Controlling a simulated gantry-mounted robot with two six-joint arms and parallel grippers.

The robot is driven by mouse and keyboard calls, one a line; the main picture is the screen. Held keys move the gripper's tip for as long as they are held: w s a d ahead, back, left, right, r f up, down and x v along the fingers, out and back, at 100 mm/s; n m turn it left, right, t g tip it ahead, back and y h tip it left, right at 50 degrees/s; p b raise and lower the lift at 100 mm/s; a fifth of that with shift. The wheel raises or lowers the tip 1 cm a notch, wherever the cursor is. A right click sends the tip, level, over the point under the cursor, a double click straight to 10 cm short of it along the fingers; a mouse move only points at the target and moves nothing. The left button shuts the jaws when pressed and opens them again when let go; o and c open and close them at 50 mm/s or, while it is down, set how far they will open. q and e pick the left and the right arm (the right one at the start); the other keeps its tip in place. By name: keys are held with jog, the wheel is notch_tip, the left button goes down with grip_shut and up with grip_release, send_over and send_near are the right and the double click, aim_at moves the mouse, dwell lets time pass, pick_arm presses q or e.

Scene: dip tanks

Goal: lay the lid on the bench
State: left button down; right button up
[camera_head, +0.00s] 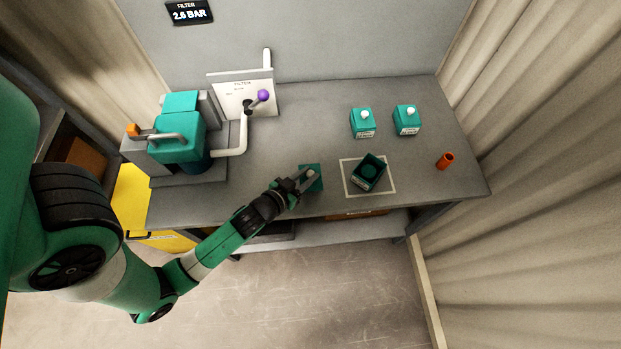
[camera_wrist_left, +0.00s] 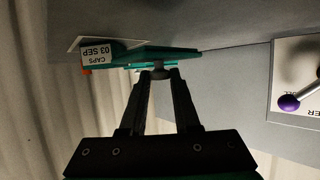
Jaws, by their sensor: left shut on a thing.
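The lid (camera_head: 314,176) is a flat green square plate. My left gripper (camera_head: 304,179) is shut on it, left of the open box, near the bench's front edge. In the left wrist view my left gripper (camera_wrist_left: 160,80) has its fingers closed on the grey knob under the plate of the lid (camera_wrist_left: 150,55) as pictured. I cannot tell whether the lid touches the bench (camera_head: 290,122). A dark green open box (camera_head: 368,172) stands tilted in the picture inside a white outline. Its label reads "CAPS 03 SEP" in the left wrist view (camera_wrist_left: 97,56). My right gripper is not in view.
Two teal containers with white caps (camera_head: 362,124) (camera_head: 407,120) stand behind the box. A green filter machine (camera_head: 180,135) with a pipe and a purple-knobbed lever (camera_head: 263,95) fills the left. The bench middle is clear.

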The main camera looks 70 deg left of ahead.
pick_arm(q)
jog(key=f+b, duration=0.2)
jog(key=w+f+b, duration=0.1)
jog(key=shift+a+f, duration=0.2)
jog(key=shift+a, duration=0.1)
jog(key=shift+s+f+b, duration=0.15)
jog(key=shift+f+b, duration=0.15)
jog(key=shift+f, duration=0.05)
jog(key=shift+s+d+r, duration=0.1)
jog(key=shift+r, duration=0.1)
jog(key=shift+f, duration=0.2)
jog(key=c, duration=0.6)
grip_release()
jog(key=shift+c, duration=0.2)
jog(key=shift+r, duration=0.15)
